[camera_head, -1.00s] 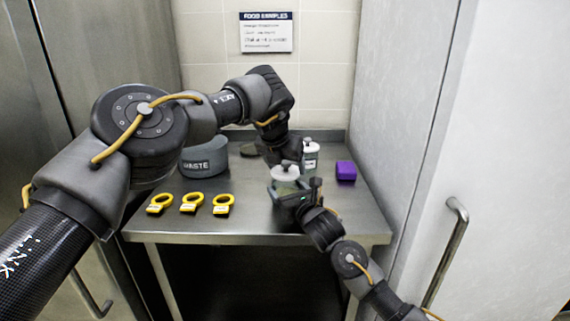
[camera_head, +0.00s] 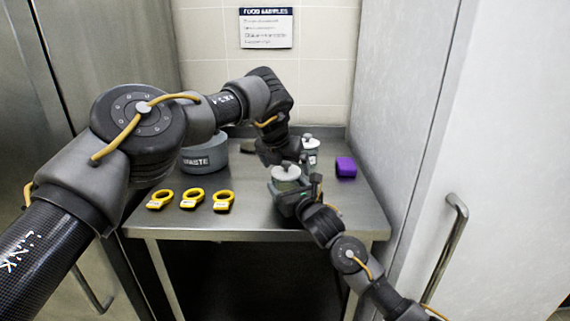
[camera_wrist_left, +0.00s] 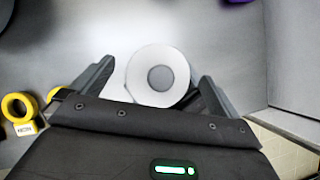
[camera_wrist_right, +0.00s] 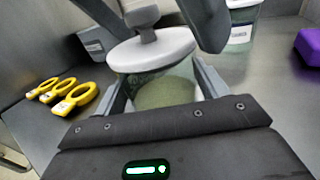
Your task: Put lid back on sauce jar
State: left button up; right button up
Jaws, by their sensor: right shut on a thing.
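The sauce jar (camera_wrist_right: 165,92), clear with pale green contents, stands between the fingers of my right gripper (camera_head: 288,207), which is shut on it. The round white lid (camera_head: 286,172) with its grey knob (camera_wrist_right: 141,16) lies over the jar's mouth. It appears to rest on the rim, though I cannot tell if it is fully seated. In the left wrist view the lid (camera_wrist_left: 150,88) lies below and between the spread fingers of my left gripper (camera_wrist_left: 150,88). That gripper is open just above the lid, with a finger on each side of the knob in the right wrist view.
A second white-lidded container (camera_head: 311,158) stands close behind the jar. A purple block (camera_head: 346,167) is at the right. Several yellow rings with labels (camera_head: 191,199) lie front left, and a grey WASTE bin (camera_head: 205,155) stands behind them. A steel wall bounds the right.

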pick_arm(q)
jog(key=v, duration=1.2)
pick_arm(e)
jog(key=o, duration=1.5)
jog(key=shift+c, duration=0.2)
jog(key=v, duration=1.1)
pick_arm(q)
jog(key=shift+f, duration=0.2)
jog(key=shift+a, duration=0.15)
pick_arm(e)
jog(key=shift+a+f, duration=0.1)
jog(key=shift+a, duration=0.05)
